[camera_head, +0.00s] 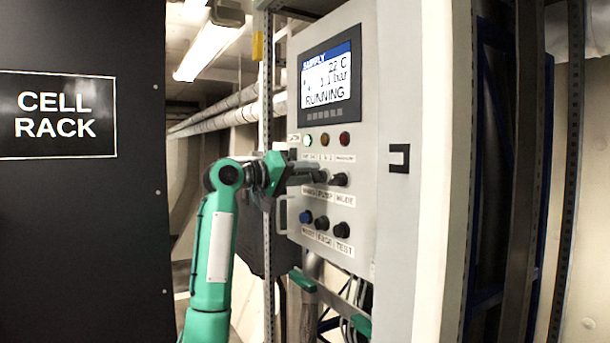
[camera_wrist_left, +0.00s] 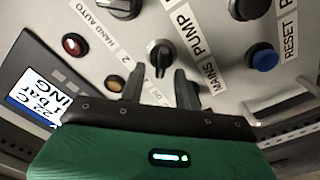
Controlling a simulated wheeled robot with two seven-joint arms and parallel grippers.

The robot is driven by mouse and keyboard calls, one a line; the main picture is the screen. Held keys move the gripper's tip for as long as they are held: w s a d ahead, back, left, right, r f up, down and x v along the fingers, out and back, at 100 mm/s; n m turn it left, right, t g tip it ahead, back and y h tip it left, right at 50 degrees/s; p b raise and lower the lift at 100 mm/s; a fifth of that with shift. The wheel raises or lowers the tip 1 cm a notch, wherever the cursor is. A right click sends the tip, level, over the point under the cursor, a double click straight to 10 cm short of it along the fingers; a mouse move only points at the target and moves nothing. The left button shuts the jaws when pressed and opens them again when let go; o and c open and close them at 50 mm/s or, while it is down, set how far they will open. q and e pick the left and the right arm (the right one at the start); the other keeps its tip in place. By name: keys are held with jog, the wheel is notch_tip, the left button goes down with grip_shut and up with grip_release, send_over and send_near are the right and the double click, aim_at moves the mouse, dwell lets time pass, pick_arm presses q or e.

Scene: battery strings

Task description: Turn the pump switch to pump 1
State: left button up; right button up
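The pump switch (camera_wrist_left: 160,56) is a dark rotary knob between the "PUMP" label and a small label with a "2", in the left wrist view. In the head view, the pump switch (camera_head: 320,176) is partly covered by my left gripper. My left gripper (camera_wrist_left: 160,74) has its two fingers apart, with the knob in line with the gap just at or beyond the fingertips. I cannot tell whether they touch it. In the head view, my left gripper (camera_head: 312,173) reaches the panel from the left. My right gripper is not in view.
The mode switch (camera_head: 339,179) is close on the right. Below are a blue reset button (camera_head: 306,217) and black buttons. Above are indicator lamps (camera_head: 325,140) and a screen (camera_head: 328,83) reading RUNNING. A handle (camera_head: 281,214) is on the panel's left edge. A black cell rack (camera_head: 85,220) stands left.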

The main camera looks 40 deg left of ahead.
pick_arm(q)
jog(key=shift+s+a+f, duration=0.1)
jog(key=shift+s, duration=0.15)
jog(key=b+v, duration=0.5)
jog(key=v, duration=0.8)
jog(key=shift+s+b, duration=0.15)
jog(key=shift+b, duration=0.15)
